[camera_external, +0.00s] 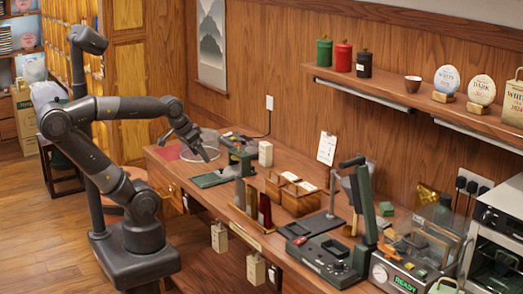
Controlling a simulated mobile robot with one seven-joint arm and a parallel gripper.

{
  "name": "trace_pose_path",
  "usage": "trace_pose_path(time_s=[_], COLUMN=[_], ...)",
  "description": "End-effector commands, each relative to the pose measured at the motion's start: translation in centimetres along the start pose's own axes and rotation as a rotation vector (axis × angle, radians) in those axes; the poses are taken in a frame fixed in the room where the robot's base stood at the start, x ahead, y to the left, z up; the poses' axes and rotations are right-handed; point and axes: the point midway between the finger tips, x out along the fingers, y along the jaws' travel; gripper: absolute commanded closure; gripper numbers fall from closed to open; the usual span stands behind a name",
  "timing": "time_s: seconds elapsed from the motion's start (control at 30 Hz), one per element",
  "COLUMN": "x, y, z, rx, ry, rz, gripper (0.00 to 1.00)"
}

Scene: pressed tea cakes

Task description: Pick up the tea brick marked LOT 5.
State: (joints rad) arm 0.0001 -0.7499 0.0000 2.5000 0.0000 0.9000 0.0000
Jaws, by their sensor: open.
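My gripper (208,157) is open and hangs over the far left part of the wooden bench, beside a round clear dish or glass bowl (198,143). I see nothing between its fingers, though they are small and dark here. Several upright slabs, among them a dark red one (265,209), stand in a wooden rack on the bench, to the right of my gripper and apart from it. They may be tea bricks. No LOT 5 mark is readable, so I cannot tell which brick carries it.
A green-based press or stand (216,177) is right below my gripper. A shelf (400,90) hangs above.

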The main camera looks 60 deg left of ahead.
Motion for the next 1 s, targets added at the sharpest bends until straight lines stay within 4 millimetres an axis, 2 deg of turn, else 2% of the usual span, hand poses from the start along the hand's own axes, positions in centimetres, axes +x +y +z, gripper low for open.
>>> trace_pose_path(time_s=[0.1, 0.33, 0.47, 0.57, 0.77, 1.0], x=[0.0, 0.0, 0.0, 0.2, 1.6, 5.1], y=[0.0, 0.0, -0.2, -0.7, -2.4, -5.5], z=[0.0, -0.1, -1.4, -3.9, -10.5, -18.0], rx=[0.0, 0.0, 0.0, 0.005, 0.016, 0.029], ry=[0.0, 0.0, -0.006, -0.016, -0.038, -0.063], rz=[0.0, 0.0, -0.005, -0.013, -0.026, -0.03], gripper=[0.24, 0.24, 0.24, 0.24, 0.24, 0.24])
